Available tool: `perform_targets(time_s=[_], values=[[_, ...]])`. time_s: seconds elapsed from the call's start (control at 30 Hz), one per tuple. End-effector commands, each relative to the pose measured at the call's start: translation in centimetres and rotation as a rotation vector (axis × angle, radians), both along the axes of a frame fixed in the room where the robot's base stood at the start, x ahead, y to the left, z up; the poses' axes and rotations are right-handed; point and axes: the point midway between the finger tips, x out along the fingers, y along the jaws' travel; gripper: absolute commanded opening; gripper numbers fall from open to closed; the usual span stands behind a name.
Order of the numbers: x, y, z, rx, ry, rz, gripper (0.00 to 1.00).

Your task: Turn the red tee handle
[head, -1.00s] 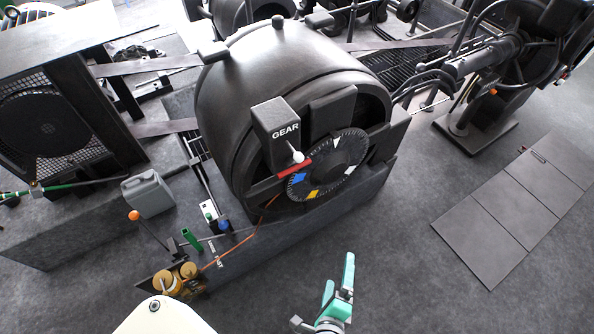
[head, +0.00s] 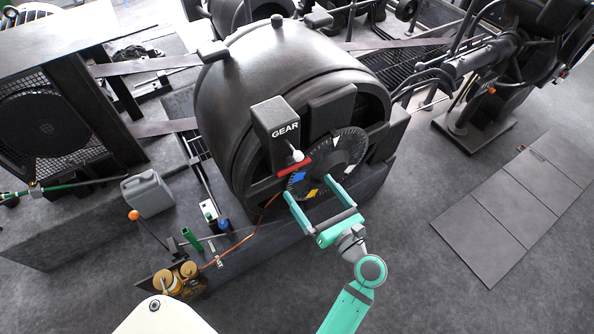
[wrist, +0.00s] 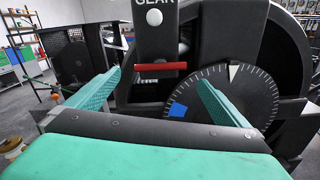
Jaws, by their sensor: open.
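The red tee handle (head: 294,167) is a short red bar below the box marked GEAR on the front of the big dark dynamo. In the wrist view the red bar (wrist: 160,66) lies level, ahead of my gripper and between the lines of its two fingers. A marked round dial (head: 338,152) with blue, yellow and white marks sits just right of it. My gripper (head: 310,189) has green fingers spread wide. It is open and empty, below and a little right of the handle, apart from it. In the wrist view the right finger overlaps the dial.
The GEAR box (head: 275,131) with a white knob (head: 298,156) stands out above the handle. An orange cable runs down to brass cylinders (head: 178,277) at lower left. A grey canister (head: 148,193) stands at left. The floor at right is clear around flat dark panels (head: 520,205).

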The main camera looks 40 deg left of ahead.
Motion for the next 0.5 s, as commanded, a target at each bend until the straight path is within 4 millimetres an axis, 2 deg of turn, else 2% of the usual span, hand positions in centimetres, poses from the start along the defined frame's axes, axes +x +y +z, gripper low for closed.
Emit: perform_targets(time_s=[0.2,0.5], values=[[1.5,3.9,0.0,-0.001,-0.002,0.005,1.0],[2.9,7.1,0.0,-0.002,-0.001,0.0,1.0]])
